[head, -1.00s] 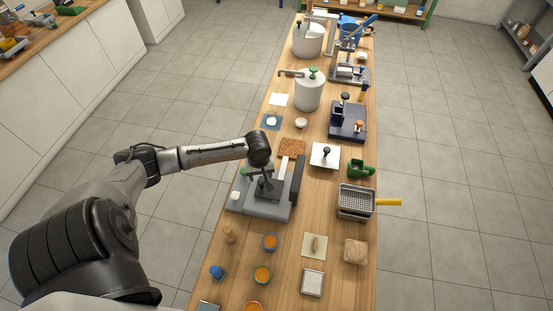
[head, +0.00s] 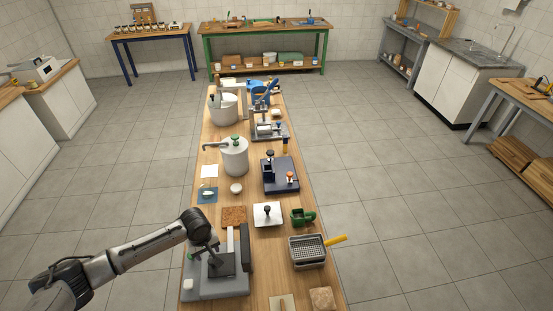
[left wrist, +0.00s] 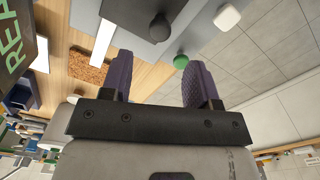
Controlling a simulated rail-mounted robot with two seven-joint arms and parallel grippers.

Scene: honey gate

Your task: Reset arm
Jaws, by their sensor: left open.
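My left gripper (head: 205,248) comes in from the left and hangs over the grey bench device (head: 220,288) at the near part of the long table. In the left wrist view, its two dark purple fingers (left wrist: 160,85) are apart with nothing between them. A black knob (left wrist: 163,27) and a green knob (left wrist: 181,61) of the device show beyond the fingers, apart from them. In the head view the hand hides part of the device. My right gripper is in neither view.
The long wooden table (head: 263,282) carries a white plate with a black knob (head: 267,214), a green scoop (head: 302,217), a mesh basket with a yellow handle (head: 308,252), a navy press (head: 280,177) and a white pot (head: 235,156). Open floor lies on both sides.

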